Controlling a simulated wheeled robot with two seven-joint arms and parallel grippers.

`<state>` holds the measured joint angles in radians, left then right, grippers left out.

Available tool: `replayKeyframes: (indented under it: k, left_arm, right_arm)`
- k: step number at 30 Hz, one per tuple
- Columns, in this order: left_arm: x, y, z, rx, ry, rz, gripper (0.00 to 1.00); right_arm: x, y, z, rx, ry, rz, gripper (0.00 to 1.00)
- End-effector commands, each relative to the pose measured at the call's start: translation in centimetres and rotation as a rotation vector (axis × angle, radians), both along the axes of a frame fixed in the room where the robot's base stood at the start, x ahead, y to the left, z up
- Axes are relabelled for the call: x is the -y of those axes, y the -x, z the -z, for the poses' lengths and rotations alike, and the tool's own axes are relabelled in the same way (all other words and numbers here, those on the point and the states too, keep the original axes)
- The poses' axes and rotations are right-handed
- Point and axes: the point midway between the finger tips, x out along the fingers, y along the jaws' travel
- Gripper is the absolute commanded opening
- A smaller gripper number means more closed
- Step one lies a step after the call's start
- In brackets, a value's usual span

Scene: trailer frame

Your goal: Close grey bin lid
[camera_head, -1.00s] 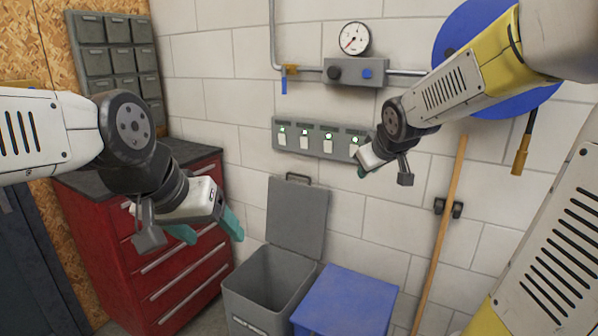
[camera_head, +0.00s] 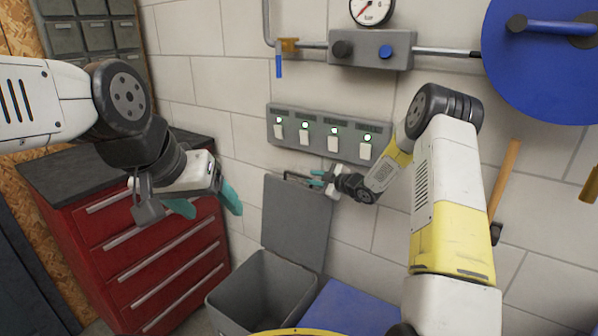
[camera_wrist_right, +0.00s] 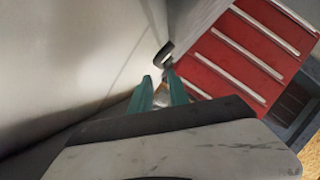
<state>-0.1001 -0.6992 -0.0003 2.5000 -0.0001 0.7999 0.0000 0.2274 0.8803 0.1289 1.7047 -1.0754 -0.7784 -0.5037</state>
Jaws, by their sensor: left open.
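The grey bin (camera_head: 262,290) stands on the floor against the wall, with its grey lid (camera_head: 297,222) raised upright behind the opening. A dark handle (camera_head: 292,176) is at the lid's top edge. My right gripper (camera_head: 314,179) is beside the handle's right end, fingers pointing left. In the right wrist view, its teal fingers (camera_wrist_right: 159,80) are apart, and the handle (camera_wrist_right: 164,54) is at or just beyond their tips; I cannot tell whether they touch. My left gripper (camera_head: 207,204) is open and empty in front of the red cabinet.
A blue-lidded bin (camera_head: 350,308) stands right of the grey bin, partly hidden by my right arm. A red drawer cabinet (camera_head: 130,235) is at left. A switch panel (camera_head: 330,135) is on the wall above the lid. A wooden pole (camera_head: 506,175) is at right.

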Motion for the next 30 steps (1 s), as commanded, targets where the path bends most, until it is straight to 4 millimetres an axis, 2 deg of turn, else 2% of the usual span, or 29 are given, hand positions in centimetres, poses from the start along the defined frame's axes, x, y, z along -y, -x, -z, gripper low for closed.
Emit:
replayKeyframes:
  k: [5, 15, 27, 30]
  left_arm:
    - [0.0, 0.0, 0.0, 0.001, 0.0, 0.0, 0.7]
    - [0.0, 0.0, 0.0, 0.001, 0.0, 0.0, 0.7]
    - [0.0, 0.0, 0.0, 0.001, 0.0, 0.0, 0.7]
    - [0.0, 0.0, 0.0, 0.001, 0.0, 0.0, 0.7]
  right_arm:
    - [-1.1, -1.2, 0.6, 0.003, -0.002, -0.005, 0.22]
    - [-4.2, -5.0, 1.9, 0.002, -0.002, -0.003, 0.22]
    - [-4.8, -5.8, 2.1, 0.001, -0.001, -0.001, 0.22]
    - [-4.7, -5.8, 2.1, 0.001, -0.001, -0.001, 0.04]
